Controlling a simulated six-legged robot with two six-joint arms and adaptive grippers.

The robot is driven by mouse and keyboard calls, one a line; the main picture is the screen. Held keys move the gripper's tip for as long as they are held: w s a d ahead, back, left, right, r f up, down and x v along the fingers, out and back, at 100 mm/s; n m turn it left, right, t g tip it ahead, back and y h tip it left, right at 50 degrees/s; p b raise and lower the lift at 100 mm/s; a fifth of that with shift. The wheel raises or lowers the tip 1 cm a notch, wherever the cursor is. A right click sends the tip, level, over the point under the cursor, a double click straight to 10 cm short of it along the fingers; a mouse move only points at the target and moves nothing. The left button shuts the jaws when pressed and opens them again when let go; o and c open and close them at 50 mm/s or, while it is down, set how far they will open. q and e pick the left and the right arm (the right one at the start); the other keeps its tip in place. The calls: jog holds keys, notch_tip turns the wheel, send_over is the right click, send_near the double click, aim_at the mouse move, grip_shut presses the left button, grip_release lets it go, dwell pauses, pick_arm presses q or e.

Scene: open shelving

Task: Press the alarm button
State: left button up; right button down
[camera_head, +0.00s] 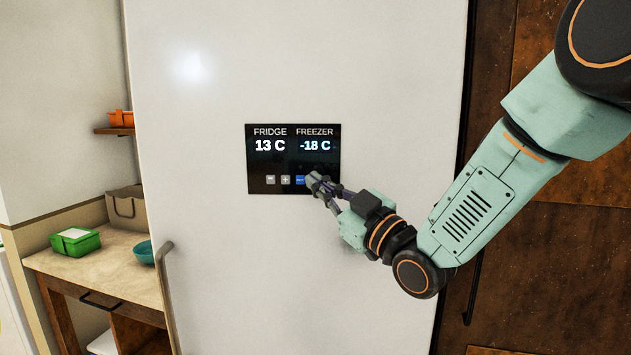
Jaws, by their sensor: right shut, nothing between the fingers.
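A black display panel (262,165) is set in the white fridge door. It reads "FRIDGE 13 C" and "FREEZER -18 C". A row of small buttons runs along its lower part: two grey ones on the left and a blue one (299,180) beside them. My right gripper (314,180) is shut and empty. Its fingertips are at the panel's lower right, just right of the blue button, and cover that part of the row. I cannot tell whether the fingertips touch the panel. Any button behind them is hidden. My left gripper is not in view.
The white fridge door (210,250) fills the middle, with a vertical handle (167,290) at its lower left. At the left, a counter (110,270) holds a green box (75,242), a teal bowl (144,252) and a grey-brown container (127,208). Dark brown panels (540,260) stand right.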

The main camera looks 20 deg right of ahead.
jog(key=shift+s, duration=0.1)
jog(key=shift+s+a, duration=0.25)
jog(key=shift+s, duration=0.4)
jog(key=shift+s+a+b, duration=0.15)
jog(key=shift+s+a, duration=0.1)
jog(key=shift+s, duration=0.5)
jog(key=shift+s+a+b, duration=0.2)
jog(key=shift+s+a, duration=0.1)
jog(key=shift+s, duration=0.5)
jog(key=shift+s+a+b, duration=0.15)
jog(key=shift+s+a, duration=0.1)
jog(key=shift+s, duration=0.5)
jog(key=shift+f, duration=0.15)
